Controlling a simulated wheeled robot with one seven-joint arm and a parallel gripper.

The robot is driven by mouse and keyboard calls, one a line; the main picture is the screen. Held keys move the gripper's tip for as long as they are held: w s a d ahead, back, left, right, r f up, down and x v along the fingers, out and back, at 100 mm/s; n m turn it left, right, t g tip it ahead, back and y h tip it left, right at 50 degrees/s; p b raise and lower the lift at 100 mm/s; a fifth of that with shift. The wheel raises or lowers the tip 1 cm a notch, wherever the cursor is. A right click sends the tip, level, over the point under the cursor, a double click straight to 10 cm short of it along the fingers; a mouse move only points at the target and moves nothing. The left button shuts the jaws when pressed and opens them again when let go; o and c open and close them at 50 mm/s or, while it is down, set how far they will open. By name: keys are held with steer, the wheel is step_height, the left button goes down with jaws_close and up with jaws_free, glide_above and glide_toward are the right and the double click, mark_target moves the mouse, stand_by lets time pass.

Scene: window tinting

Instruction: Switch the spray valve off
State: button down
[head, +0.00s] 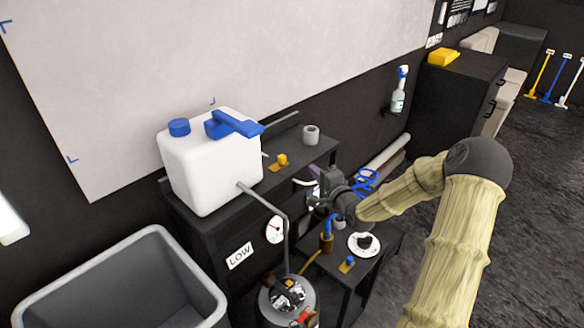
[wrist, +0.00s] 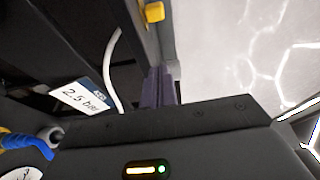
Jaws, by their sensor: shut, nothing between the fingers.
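No part is marked as the spray valve, so I cannot tell for sure which it is. A small yellow knob (head: 282,159) sits on an orange plate on the upper shelf. A blue knob (head: 350,261) sits on a yellow plate on the lower bench. My gripper (head: 320,176) is at the shelf's right end, partly hidden by my wrist. In the wrist view its dark fingers (wrist: 159,87) are together and empty, below a yellow part (wrist: 154,12).
A white jug (head: 205,170) with blue handle and a grey ring (head: 311,134) stand on the shelf. A pressure tank (head: 288,302), grey bin (head: 125,280) and dial (head: 364,244) are nearby.

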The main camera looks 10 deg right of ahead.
mark_target(292, 165)
steer(key=shift+w+d+r, duration=0.1)
steer(key=shift+d+r, duration=0.05)
steer(key=shift+r, duration=0.05)
steer(key=p+x, duration=0.1)
steer(key=x, duration=0.9)
steer(key=shift+r, duration=0.2)
steer(key=shift+s+a+p, duration=0.3)
steer(key=shift+s+a, duration=0.3)
steer(key=shift+a, duration=0.2)
steer(key=shift+s+a+p, duration=0.3)
steer(key=shift+s+a, duration=0.25)
steer(key=shift+a, duration=0.2)
